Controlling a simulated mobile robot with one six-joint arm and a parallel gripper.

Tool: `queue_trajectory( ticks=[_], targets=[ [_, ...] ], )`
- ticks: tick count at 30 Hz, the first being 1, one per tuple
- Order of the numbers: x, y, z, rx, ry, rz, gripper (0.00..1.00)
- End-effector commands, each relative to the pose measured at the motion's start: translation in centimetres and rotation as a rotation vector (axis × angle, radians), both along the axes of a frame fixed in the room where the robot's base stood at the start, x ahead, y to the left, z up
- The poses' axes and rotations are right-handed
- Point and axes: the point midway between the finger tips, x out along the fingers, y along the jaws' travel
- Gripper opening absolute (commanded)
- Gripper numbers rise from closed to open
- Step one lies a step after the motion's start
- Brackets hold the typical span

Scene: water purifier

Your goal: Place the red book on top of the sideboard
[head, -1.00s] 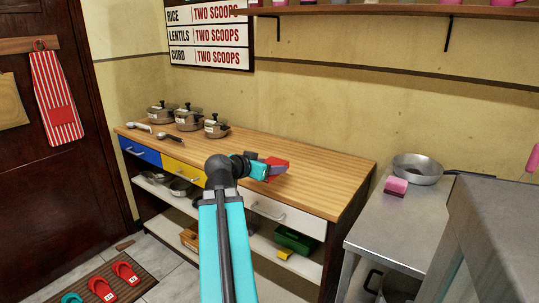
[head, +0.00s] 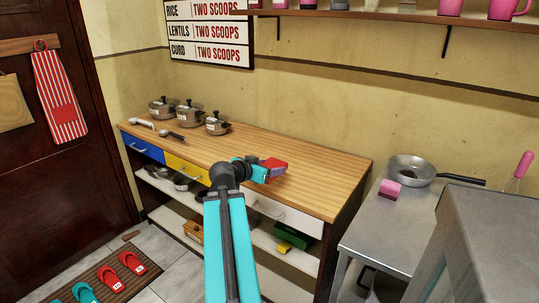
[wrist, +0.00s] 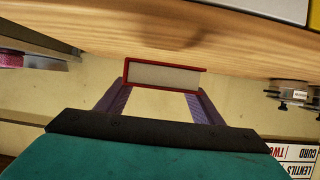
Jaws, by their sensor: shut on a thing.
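The red book (head: 274,164) is held in my gripper (head: 268,172), over the right half of the wooden-topped sideboard (head: 315,185). In the wrist view, the two fingers (wrist: 162,105) are shut on the book (wrist: 165,76), with its pale page edges and red cover showing. That view is upside down, with the sideboard top (wrist: 100,35) at the upper edge. A soft shadow lies on the wood near the book. I cannot tell whether the book touches the wood.
Several lidded pots (head: 189,113) and two utensils (head: 172,135) occupy the sideboard's left end. The wood around the book is clear. A metal table (head: 385,225) with a pan (head: 412,168) and pink sponge (head: 390,190) stands right. A shelf (head: 380,13) hangs above.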

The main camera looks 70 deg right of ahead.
Motion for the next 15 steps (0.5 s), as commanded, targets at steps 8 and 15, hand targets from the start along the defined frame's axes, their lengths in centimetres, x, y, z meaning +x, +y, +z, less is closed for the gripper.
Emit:
queue_trajectory(
  ticks=[8, 15],
  targets=[
    [0.1, -0.2, 0.3, 0.003, 0.001, 0.002, 0.36],
    [0.9, -2.4, -0.2, 0.002, -0.001, 0.003, 0.36]
  ],
)
